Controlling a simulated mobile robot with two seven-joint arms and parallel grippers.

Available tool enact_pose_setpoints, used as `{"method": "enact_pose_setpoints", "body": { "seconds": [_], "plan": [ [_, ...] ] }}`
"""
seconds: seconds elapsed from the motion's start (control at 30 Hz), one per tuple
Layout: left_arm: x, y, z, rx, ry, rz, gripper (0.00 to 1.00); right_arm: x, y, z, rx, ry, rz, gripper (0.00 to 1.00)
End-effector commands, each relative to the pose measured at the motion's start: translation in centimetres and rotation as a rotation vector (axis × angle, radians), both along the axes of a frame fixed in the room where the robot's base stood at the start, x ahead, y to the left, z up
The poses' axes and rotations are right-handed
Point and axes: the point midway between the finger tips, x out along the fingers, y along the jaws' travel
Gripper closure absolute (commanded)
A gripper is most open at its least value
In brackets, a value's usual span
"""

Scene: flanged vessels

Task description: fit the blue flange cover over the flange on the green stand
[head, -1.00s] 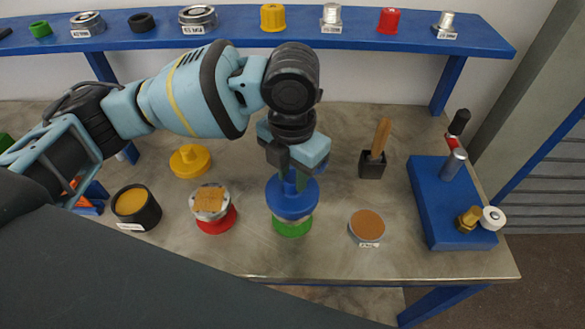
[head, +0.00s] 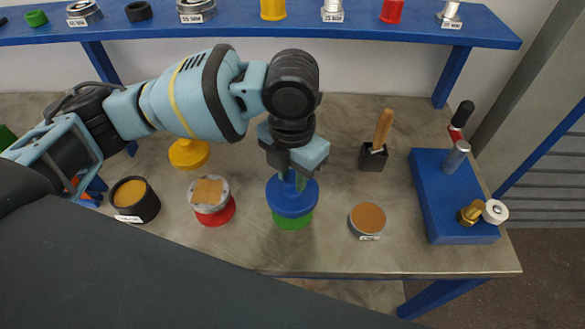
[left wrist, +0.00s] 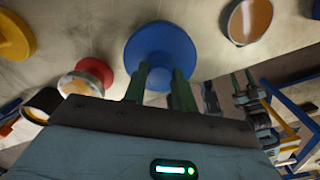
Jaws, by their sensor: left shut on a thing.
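The blue flange cover (head: 292,200) is a round disc with a knob on top. My left gripper (head: 291,177) is shut on the knob and points down, and the cover looks about level. The green stand (head: 292,222) shows only as a rim just below the cover. Its flange is hidden, so I cannot tell whether the cover touches or encloses it. In the left wrist view the cover (left wrist: 160,48) lies beyond the two fingers (left wrist: 160,85) and hides the stand. What looks like my right gripper (left wrist: 244,84) is small and dark at that view's right.
A red stand with a flange (head: 212,205), a black cup (head: 135,200) and a yellow cover (head: 189,153) stand left. A brown-topped tin (head: 367,219), a brush holder (head: 373,157) and a blue block (head: 440,195) stand right. A blue shelf (head: 350,32) runs behind.

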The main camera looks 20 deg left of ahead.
Motion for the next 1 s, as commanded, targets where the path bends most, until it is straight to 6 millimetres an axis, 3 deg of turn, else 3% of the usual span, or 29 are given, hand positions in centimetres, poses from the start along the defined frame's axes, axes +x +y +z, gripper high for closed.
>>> {"method": "enact_pose_setpoints", "body": {
  "seconds": [0.47, 0.5, 0.67, 1.0],
  "plan": [
    [0.0, 0.0, -1.3, 0.001, 0.002, 0.000, 0.95, -0.3, 0.4, -0.4, 0.009, 0.009, -0.012, 0.54],
    [0.0, 0.0, -1.2, 0.000, 0.001, 0.000, 0.68, -0.3, 0.4, -0.4, 0.009, 0.009, -0.012, 0.54],
    [0.0, 0.0, -1.2, 0.000, 0.000, 0.000, 0.47, -0.3, 0.3, -0.3, 0.009, 0.008, -0.012, 0.54],
    [0.0, 0.0, -1.0, 0.000, -0.001, 0.000, 0.47, -0.2, 0.1, -0.3, 0.003, 0.007, -0.003, 0.54]
  ]
}}
